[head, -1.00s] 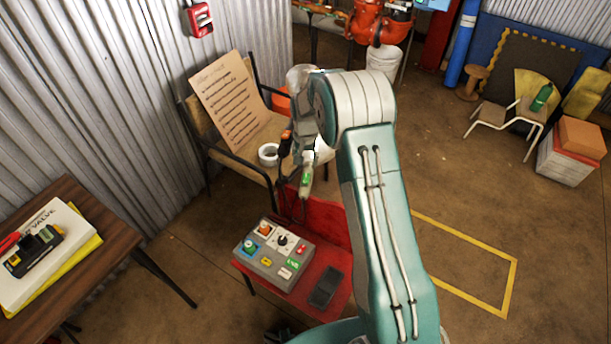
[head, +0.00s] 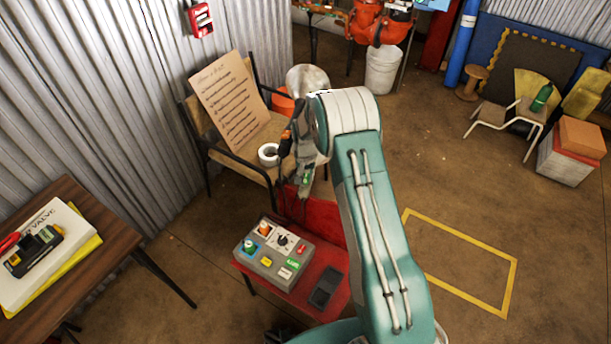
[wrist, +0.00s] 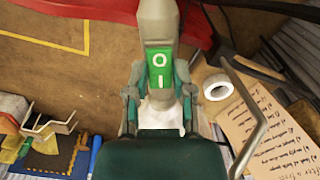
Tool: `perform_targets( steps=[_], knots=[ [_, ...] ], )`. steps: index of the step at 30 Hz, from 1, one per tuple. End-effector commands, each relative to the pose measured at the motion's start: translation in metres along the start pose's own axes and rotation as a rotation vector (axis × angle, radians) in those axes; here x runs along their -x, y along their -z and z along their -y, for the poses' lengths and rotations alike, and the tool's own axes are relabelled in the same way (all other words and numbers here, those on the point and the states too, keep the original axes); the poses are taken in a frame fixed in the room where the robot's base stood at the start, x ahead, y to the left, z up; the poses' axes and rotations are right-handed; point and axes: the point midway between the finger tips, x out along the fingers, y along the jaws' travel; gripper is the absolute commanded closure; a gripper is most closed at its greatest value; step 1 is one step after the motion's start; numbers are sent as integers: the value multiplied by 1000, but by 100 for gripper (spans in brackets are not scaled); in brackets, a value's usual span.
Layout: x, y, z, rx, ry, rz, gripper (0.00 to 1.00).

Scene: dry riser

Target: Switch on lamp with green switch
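The lamp with the green switch shows as a grey handle (wrist: 158,28) in the wrist view. Its green switch (wrist: 159,68), marked O and I, faces the wrist camera. I cannot tell which side is pressed, and no glow from the lamp is visible. My gripper (wrist: 158,92) has a finger on each side of the handle, close against it, and appears shut on it. In the head view the green switch (head: 306,180) is a small patch below my wrist, above the red stand's back. The rest of the lamp is hidden or unclear.
A grey control box (head: 275,251) with several coloured controls and a dark flat device (head: 326,288) lie on the red stand (head: 290,298). A chair (head: 203,148) holds a paper sign (head: 229,105) and a tape roll (head: 268,154).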

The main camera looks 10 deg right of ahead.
Motion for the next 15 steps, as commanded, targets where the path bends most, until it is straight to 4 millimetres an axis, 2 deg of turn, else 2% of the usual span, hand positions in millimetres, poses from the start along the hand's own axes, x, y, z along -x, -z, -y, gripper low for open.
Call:
perform_targets(
  steps=[8, 15],
  knots=[
    [-2, 1, 0, 1, -1, 14, 100],
    [-3, 4, 1, -1, -1, 134, 100]
  ],
)
